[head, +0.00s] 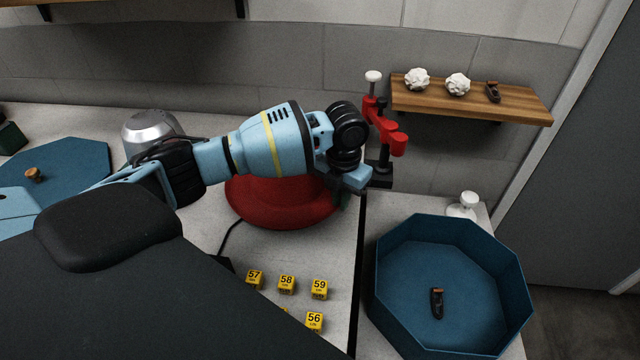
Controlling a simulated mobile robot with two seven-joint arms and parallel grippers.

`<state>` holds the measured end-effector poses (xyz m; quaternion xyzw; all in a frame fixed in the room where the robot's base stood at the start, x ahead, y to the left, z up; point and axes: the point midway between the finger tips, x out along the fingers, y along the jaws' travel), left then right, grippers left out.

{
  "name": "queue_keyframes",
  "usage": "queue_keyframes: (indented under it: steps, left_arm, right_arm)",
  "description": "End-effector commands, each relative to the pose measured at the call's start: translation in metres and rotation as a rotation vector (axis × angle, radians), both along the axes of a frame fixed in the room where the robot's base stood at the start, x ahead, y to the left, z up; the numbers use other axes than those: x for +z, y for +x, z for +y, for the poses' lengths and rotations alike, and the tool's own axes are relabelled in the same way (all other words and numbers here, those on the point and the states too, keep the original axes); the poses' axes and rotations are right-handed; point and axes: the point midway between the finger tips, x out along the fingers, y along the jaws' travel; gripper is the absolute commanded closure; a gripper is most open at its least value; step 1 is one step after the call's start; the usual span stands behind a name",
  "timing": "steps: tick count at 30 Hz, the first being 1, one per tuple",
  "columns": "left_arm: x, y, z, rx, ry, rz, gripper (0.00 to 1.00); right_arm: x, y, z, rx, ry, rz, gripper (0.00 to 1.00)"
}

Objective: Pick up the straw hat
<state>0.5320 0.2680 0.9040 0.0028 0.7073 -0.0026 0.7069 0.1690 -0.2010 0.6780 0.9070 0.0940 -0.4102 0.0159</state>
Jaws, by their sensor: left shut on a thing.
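A red, rounded, hat-like thing (285,212) sits on the pale worktop under my left forearm. Its top is mostly hidden by the arm, and no straw colour or weave shows. My left gripper (352,188) is at its right edge, shut, with the red hat the only thing seen at the fingers. The grip itself is largely hidden by the wrist. A small dark green patch shows beside the fingers. My right gripper is not in view.
A red clamp-like device (385,130) stands close behind the gripper. A blue octagonal tray (515,270) holds a small dark item at right. Yellow numbered cubes (287,284) lie in front. A wooden shelf (460,100) is on the wall. A silver dome (150,128) stands left.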

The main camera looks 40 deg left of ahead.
Motion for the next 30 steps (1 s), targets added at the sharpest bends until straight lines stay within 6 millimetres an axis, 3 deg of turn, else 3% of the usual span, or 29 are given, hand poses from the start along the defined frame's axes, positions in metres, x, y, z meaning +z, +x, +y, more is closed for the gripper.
queue_keyframes:
  steps: [15, 20, 28, 29, 30]
  left_arm:
    - [0.084, 0.001, 0.000, 0.000, -0.001, -0.003, 1.00]
    - [0.096, 0.001, 0.000, 0.001, 0.000, -0.002, 1.00]
    - [0.098, 0.000, 0.000, 0.001, 0.000, -0.001, 1.00]
    - [0.098, 0.000, 0.000, 0.000, 0.000, -0.001, 0.92]
    - [0.098, 0.000, 0.000, 0.000, 0.000, -0.001, 0.97]
  right_arm:
    - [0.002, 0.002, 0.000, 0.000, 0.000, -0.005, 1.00]
    - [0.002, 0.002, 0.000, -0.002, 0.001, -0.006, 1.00]
    - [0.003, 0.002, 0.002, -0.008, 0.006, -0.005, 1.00]
    - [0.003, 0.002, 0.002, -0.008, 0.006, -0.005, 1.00]
    - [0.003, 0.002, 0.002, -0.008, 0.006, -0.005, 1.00]
